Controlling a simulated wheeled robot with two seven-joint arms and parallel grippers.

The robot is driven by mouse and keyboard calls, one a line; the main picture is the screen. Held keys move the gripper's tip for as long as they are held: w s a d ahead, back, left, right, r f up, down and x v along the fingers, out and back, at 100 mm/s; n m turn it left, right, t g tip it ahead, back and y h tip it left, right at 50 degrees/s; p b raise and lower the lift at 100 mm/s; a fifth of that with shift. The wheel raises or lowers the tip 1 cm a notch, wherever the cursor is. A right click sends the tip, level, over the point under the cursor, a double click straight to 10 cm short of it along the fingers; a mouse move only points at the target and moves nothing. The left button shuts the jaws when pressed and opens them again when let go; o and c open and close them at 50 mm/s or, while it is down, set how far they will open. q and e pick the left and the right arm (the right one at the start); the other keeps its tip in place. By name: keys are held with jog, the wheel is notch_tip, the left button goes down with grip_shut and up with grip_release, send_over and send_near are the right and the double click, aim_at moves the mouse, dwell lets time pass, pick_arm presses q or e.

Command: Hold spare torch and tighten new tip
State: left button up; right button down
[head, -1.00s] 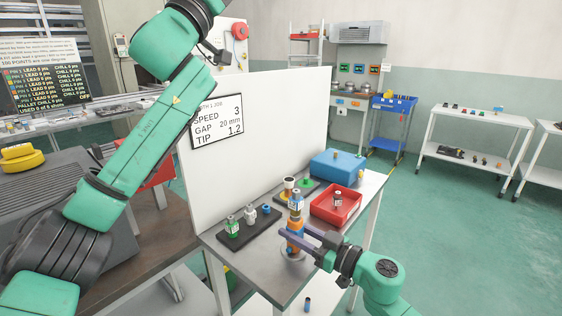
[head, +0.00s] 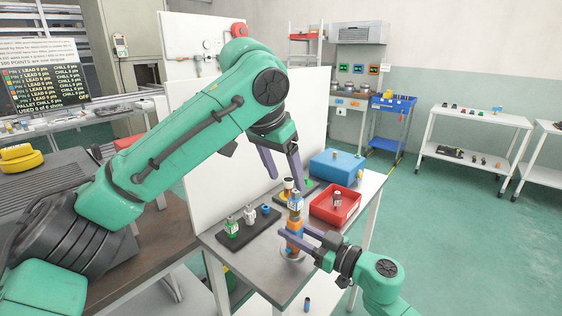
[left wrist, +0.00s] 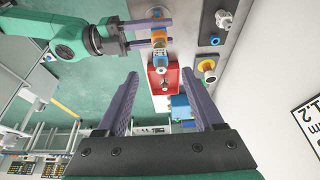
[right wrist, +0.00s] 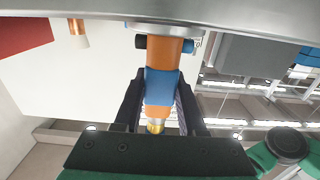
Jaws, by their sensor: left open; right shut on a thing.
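The spare torch (head: 294,228) stands upright near the front of the small table, an orange body with a blue band. A tip piece (head: 296,202) with a blue band and label sits on top of it. My right gripper (head: 289,238) is shut around the torch; the right wrist view shows its fingers on both sides of the torch's blue band (right wrist: 161,92). My left gripper (head: 286,185) is open and empty, fingers pointing down, above and behind the torch top. In the left wrist view its fingers (left wrist: 167,90) are spread, with the torch (left wrist: 159,42) beyond them.
A black holder (head: 248,228) with several tips stands left of the torch. A red tray (head: 335,217) with one tip in it and a blue box (head: 338,168) stand to the right. A white panel (head: 230,200) rises behind the table.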

aim_at(292, 197)
pick_arm(q)
jog(key=x, duration=0.9)
grip_shut()
jog(key=shift+w+r, duration=0.1)
dwell(1.1)
jog(key=m, duration=0.2)
jog(key=m+g+h, duration=0.1)
jog(key=m, duration=0.2)
jog(key=shift+w+a+m+g+h, duration=0.1)
jog(key=shift+a+m+g+h, duration=0.05)
jog(key=shift+m+g+h, duration=0.15)
jog(key=m+g, duration=0.2)
jog(key=m, duration=0.3)
jog(key=shift+w+m, duration=0.1)
jog(key=shift+m, duration=0.3)
grip_release()
